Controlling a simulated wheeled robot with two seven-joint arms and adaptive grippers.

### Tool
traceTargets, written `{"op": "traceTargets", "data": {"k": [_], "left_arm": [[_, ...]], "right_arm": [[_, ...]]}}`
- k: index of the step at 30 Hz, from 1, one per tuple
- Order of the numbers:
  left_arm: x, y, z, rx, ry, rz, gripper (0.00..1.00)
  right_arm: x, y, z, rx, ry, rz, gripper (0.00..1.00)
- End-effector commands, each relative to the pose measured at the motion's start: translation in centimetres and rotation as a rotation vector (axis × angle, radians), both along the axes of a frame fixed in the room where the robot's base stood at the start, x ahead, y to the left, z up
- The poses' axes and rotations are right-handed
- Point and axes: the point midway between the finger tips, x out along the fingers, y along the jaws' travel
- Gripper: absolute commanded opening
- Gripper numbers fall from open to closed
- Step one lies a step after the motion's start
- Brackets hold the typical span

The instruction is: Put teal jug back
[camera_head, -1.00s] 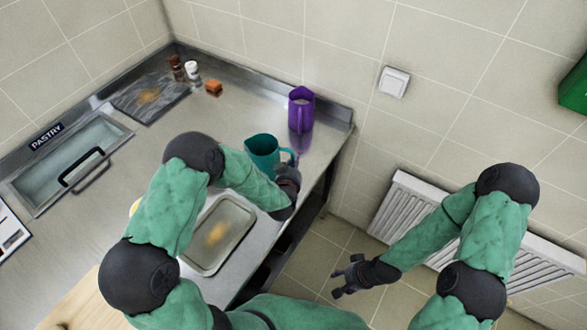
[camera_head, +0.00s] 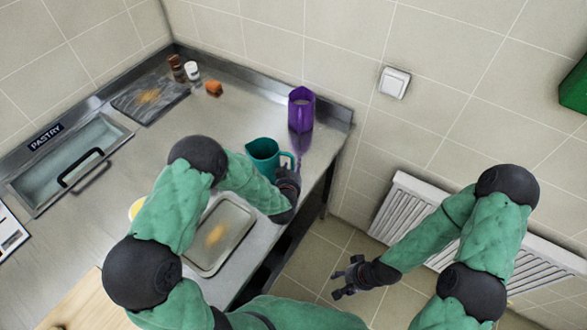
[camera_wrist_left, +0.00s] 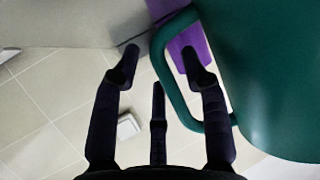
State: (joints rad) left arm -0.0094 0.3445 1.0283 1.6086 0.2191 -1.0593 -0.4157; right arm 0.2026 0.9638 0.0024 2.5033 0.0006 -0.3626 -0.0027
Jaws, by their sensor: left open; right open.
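The teal jug (camera_head: 264,150) stands upright on the steel counter, near its right-hand edge. Its handle points toward my left gripper. My left gripper (camera_head: 290,170) is open beside the handle in the head view. In the left wrist view the jug (camera_wrist_left: 270,70) fills the right side, and its handle loop (camera_wrist_left: 165,75) lies between and behind the fingers of the left gripper (camera_wrist_left: 155,75). One finger overlaps the handle's opening; I cannot tell whether it touches. My right gripper (camera_head: 347,280) is open and empty, over the floor.
A purple jug (camera_head: 301,108) stands behind the teal jug near the counter's back corner. A metal tray (camera_head: 219,237) lies in front of it. Mid-counter is clear.

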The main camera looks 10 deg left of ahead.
Motion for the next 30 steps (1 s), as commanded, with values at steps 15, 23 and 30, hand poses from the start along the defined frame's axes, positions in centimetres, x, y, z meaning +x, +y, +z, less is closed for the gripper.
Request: {"op": "traceTargets", "data": {"k": [15,23,30], "left_arm": [[-6.9,-0.4,3.3,0.0,-0.001,-0.001,0.44],[-10.3,-0.6,4.6,0.0,0.001,-0.001,0.44],[-11.1,-0.6,4.9,0.0,0.0,0.0,0.44]], "right_arm": [[0.0,0.0,1.1,0.0,0.0,0.0,0.51],[0.0,0.0,1.5,0.0,0.0,0.0,0.51],[0.0,0.0,1.5,0.0,0.0,0.0,0.51]]}}
